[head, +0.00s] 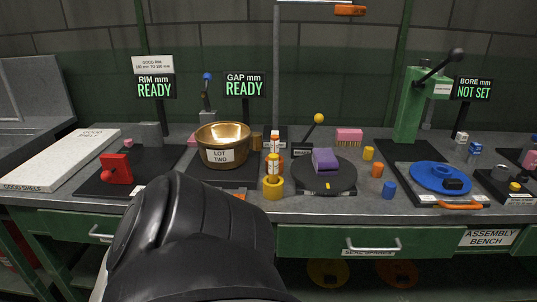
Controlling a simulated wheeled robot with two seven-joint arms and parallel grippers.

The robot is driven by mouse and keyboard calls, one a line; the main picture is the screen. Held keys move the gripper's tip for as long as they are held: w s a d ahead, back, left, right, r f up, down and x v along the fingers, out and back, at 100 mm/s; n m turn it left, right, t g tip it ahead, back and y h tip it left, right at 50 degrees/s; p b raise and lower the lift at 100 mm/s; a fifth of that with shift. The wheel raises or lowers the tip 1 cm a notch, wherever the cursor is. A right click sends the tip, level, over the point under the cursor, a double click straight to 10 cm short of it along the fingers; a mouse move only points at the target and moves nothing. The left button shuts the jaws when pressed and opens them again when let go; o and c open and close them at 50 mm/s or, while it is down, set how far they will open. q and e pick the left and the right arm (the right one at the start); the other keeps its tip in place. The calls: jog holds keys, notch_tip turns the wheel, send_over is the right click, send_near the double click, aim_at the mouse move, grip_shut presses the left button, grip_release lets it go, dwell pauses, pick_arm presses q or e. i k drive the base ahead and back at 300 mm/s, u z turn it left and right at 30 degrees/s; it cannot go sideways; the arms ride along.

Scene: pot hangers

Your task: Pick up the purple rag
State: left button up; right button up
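The purple rag (325,160) lies folded in a small block shape on the round black plate (340,181), right of the middle of the bench in the head view. Nothing of mine touches it. A large black part of my own arm fills the lower left foreground, well nearer than the rag. Neither gripper's fingers show in this view.
Left of the rag stand a yellow cup (273,188) with bottles and a brass pot (223,142) labelled LOT TWO. A yellow-knobbed lever (318,119) rises behind it. Small orange (377,171) and blue (389,190) cylinders stand to its right.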

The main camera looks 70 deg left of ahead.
aim_at(324, 162)
jog(key=u, duration=1.95)
